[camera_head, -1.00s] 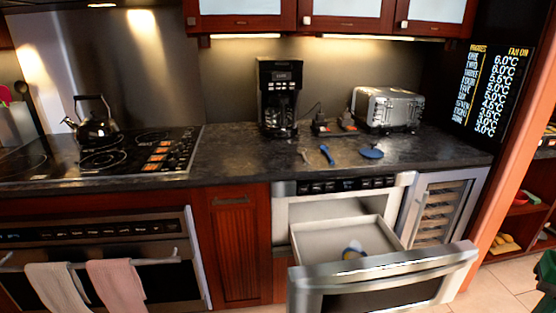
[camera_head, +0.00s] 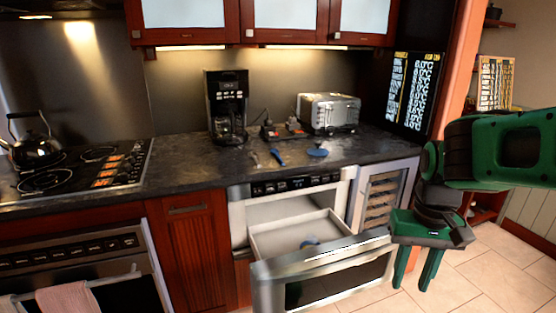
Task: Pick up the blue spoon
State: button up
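A slim blue utensil (camera_head: 277,157), which looks like the blue spoon, lies on the dark countertop in front of the coffee maker. It is small in view, so its exact shape is hard to tell. My gripper (camera_head: 412,284) is green and points down at the right, in front of the wine cooler and beside the open drawer's right end. Its two fingers are apart with nothing visible between them. It is well to the right of the utensil and nearer the camera.
A round blue item (camera_head: 318,152) lies right of the utensil. A coffee maker (camera_head: 227,105) and toaster (camera_head: 329,112) stand behind. The microwave drawer (camera_head: 325,272) is pulled out below, with a small blue item (camera_head: 310,243) inside. A kettle (camera_head: 33,143) sits on the stove.

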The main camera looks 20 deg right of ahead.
aim_at(273, 151)
jog(key=u, duration=0.1)
jog(key=i, duration=1)
jog(key=z, duration=0.1)
